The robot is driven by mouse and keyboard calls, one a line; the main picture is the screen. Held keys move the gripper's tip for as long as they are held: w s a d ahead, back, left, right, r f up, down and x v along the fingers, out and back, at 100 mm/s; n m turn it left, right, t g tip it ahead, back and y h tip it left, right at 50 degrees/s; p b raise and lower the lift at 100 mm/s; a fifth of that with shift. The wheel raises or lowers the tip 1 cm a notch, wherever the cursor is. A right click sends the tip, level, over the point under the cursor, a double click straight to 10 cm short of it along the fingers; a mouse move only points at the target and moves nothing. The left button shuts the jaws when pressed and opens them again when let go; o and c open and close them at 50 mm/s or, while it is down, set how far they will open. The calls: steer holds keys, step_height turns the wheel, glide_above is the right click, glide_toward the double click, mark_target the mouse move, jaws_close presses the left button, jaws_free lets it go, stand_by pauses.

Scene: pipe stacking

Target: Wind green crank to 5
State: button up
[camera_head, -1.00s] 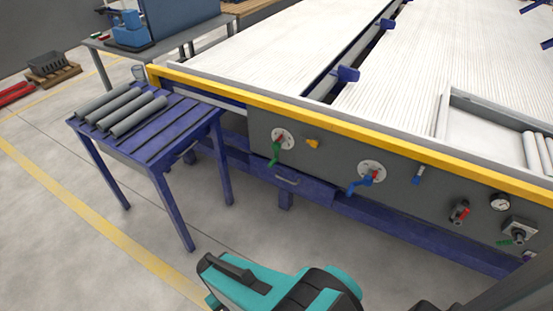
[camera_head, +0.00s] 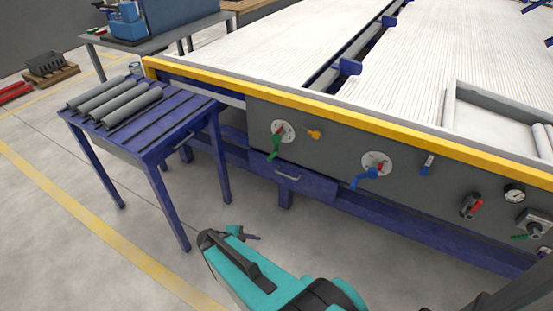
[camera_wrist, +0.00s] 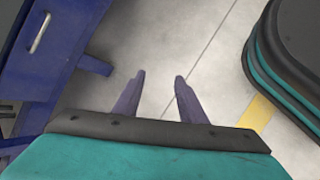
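The green crank (camera_head: 274,145) sits on a round white dial (camera_head: 284,130) at the left of the grey panel, its handle hanging down and slightly left. The dial's numbers are too small to read. My gripper (camera_head: 252,237) is low in front of the bench, over the floor, well below and apart from the crank. In the wrist view my gripper (camera_wrist: 157,95) has its two fingers spread with only floor between them. The crank is not in the wrist view.
The panel also holds a yellow knob (camera_head: 314,134), a blue crank (camera_head: 368,174), a red-handled valve (camera_head: 471,205) and a gauge (camera_head: 514,193). A drawer handle (camera_head: 287,177) is below the green crank. A blue table (camera_head: 165,128) with grey pipes (camera_head: 118,100) stands left. Floor between is clear.

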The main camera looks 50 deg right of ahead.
steer(key=w+d+r+n+t+h+b, duration=0.3)
steer(key=w+d+r+n+h+b, duration=0.15)
steer(key=w+d, duration=0.6)
steer(key=n+t+h+b, duration=0.3)
steer(key=n+h+b, duration=0.2)
steer(key=n+b, duration=0.1)
glide_toward(276, 152)
steer(key=a+f, duration=0.1)
steer(key=a, duration=0.1)
steer(key=shift+a+f, duration=0.15)
steer(key=shift+a, duration=0.1)
steer(key=b+x, duration=0.1)
steer(key=x, duration=1.1)
steer(key=shift+w+f, duration=0.1)
steer(key=shift+w, duration=0.1)
steer(key=shift+b+x, duration=0.3)
steer(key=shift+x, duration=0.6)
jaws_close()
